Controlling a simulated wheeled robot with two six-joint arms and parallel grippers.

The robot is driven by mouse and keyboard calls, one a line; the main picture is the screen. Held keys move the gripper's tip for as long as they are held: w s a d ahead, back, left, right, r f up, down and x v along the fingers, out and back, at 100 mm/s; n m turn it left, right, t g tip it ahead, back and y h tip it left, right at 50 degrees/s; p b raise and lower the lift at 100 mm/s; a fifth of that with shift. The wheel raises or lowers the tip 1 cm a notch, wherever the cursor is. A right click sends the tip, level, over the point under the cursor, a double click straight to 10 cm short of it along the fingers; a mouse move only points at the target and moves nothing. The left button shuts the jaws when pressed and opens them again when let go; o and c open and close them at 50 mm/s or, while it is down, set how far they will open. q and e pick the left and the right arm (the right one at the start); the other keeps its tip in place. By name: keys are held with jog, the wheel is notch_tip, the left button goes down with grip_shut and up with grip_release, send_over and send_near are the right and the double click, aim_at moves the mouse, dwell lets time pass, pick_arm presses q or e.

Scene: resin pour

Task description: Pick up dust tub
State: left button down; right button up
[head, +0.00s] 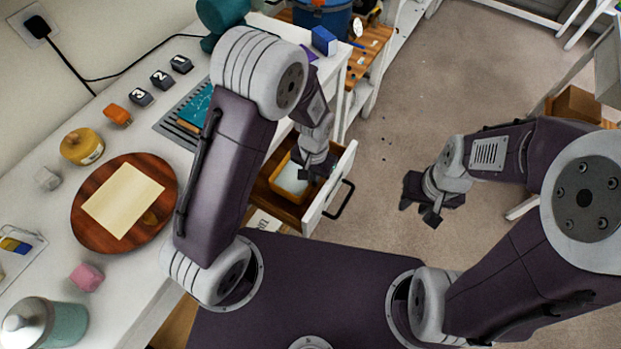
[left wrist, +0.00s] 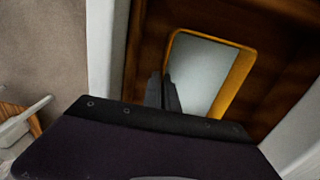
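The dust tub looks to be the yellow open tub (head: 288,193) with pale contents, in an open drawer at the middle of the head view. It also shows in the left wrist view (left wrist: 244,68). My left gripper (head: 312,175) reaches down into the drawer at the tub's right side. In the left wrist view its dark fingers (left wrist: 163,95) are at the tub's left wall, one seemingly on each side of it. I cannot tell whether they touch or squeeze it. The tub's near end is hidden behind the gripper body. My right gripper (head: 419,211) is open and empty over the floor.
The open drawer (head: 328,190) has a white front with a dark handle. The white worktop on the left holds a round wooden board (head: 85,222), a yellow jar (head: 82,147), a pink cube (head: 86,277) and a teal canister (head: 62,322). Carpet to the right is mostly clear.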

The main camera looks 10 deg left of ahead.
pick_arm(q)
notch_tip(320, 180, up, 26)
jog(key=p, duration=0.4)
jog(key=shift+r, duration=0.2)
